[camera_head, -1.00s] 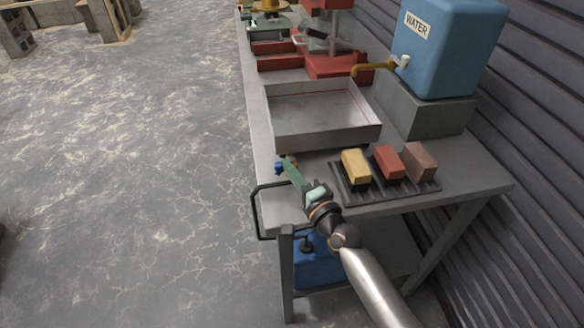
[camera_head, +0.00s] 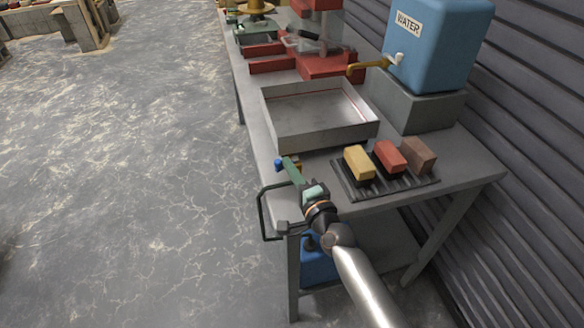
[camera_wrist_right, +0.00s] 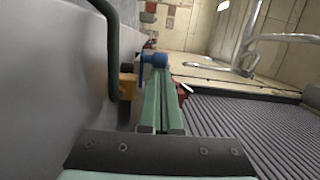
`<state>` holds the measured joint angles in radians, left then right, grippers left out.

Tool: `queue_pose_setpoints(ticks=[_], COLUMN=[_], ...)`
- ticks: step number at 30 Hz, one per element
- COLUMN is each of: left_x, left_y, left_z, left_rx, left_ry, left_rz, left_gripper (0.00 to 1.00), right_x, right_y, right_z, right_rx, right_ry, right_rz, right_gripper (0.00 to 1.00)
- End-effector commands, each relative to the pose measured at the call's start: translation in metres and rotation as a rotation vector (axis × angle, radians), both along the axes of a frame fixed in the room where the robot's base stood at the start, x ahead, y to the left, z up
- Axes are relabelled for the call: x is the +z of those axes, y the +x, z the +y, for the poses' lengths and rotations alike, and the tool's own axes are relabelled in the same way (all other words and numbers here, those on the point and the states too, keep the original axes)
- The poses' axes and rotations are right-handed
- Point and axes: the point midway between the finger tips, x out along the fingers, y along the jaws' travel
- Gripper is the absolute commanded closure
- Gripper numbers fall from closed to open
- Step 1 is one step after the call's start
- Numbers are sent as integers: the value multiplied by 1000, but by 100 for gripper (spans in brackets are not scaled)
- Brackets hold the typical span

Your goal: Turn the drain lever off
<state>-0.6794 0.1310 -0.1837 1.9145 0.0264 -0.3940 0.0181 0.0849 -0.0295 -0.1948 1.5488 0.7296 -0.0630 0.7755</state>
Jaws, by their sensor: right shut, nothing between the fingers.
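The blue-tipped drain lever (camera_head: 279,164) sits at the front left corner of the steel tray (camera_head: 322,138), beside a small brass-yellow fitting (camera_head: 299,163). In the right wrist view the blue lever end (camera_wrist_right: 154,60) is at the fingertips, with the yellow fitting (camera_wrist_right: 128,86) to their left. My right gripper (camera_head: 288,161), with long green fingers, is shut and holds nothing. Its tips are at or very close to the blue end; I cannot tell whether they touch. The fingers hide part of the lever. My left gripper is not in view.
A black rack (camera_head: 394,186) with yellow, red and brown blocks lies right of my gripper. A dark bar handle (camera_head: 263,212) sticks out at the table's left end. A blue water tank (camera_head: 440,45) stands behind. Open floor (camera_head: 120,180) lies left.

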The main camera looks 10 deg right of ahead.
Motion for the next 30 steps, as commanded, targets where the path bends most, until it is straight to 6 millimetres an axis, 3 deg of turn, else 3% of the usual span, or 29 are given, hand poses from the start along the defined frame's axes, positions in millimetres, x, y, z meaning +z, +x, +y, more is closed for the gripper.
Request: queue_pose_setpoints(ticks=[9, 20, 26, 30], left_x=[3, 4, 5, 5], left_y=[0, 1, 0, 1], left_z=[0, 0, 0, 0], left_rx=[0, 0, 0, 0], left_ry=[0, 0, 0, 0], left_rz=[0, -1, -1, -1], left_gripper=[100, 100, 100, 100], right_x=[0, -2, -3, -4], right_y=[2, 0, -21, -48], right_z=[14, 14, 7, -3], right_rx=[17, 17, 13, 6], right_ry=[4, 6, 8, 7], right_rz=[7, 9, 10, 8], right_gripper=[100, 100, 100, 100])
